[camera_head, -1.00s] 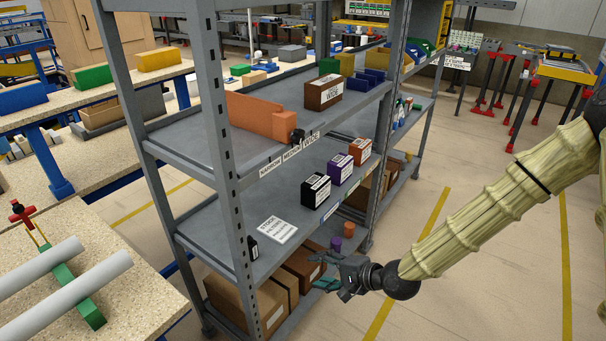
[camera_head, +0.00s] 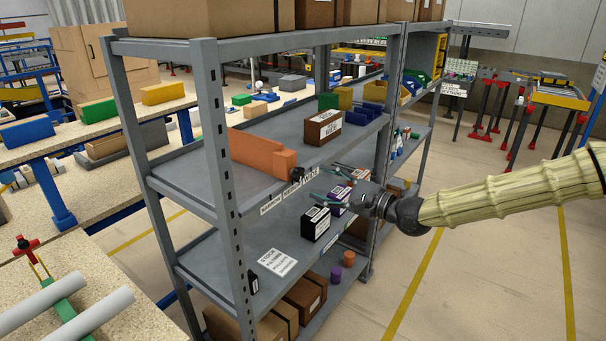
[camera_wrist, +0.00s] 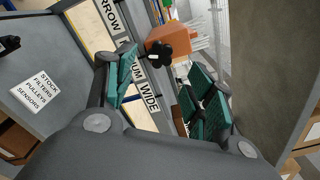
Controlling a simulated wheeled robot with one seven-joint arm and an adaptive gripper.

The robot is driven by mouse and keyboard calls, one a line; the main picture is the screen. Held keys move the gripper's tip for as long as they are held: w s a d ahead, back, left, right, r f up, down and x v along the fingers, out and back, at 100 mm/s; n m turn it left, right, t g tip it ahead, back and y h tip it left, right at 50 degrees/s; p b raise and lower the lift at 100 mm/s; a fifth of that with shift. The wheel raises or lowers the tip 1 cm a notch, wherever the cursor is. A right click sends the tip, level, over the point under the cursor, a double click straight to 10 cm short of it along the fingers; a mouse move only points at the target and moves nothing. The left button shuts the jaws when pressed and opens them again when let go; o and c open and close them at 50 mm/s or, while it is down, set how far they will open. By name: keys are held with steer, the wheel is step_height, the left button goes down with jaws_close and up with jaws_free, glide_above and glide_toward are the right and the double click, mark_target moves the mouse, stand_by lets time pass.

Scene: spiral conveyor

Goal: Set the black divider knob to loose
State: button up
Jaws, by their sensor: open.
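The black divider knob (camera_head: 297,175) is on the front edge of the middle shelf, at the near end of the orange divider (camera_head: 262,152). In the wrist view the knob (camera_wrist: 158,52) shows its lobed shape ahead of my fingers, with the orange divider end (camera_wrist: 180,45) beside it. My gripper (camera_head: 320,184) is open and empty, to the right of the knob and apart from it. In the wrist view its two teal-padded fingers (camera_wrist: 163,68) stand on either side of the line toward the knob. Which setting the knob is in cannot be told.
NARROW, MEDIUM and WIDE labels (camera_head: 291,193) run along the shelf edge below the knob. A grey shelf post (camera_head: 222,170) stands left.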

mark_target(301, 175)
steer(key=shift+p+x, duration=1.05)
steer(key=shift+x, duration=2.85)
steer(key=shift+c, duration=0.3)
steer(key=c, duration=1)
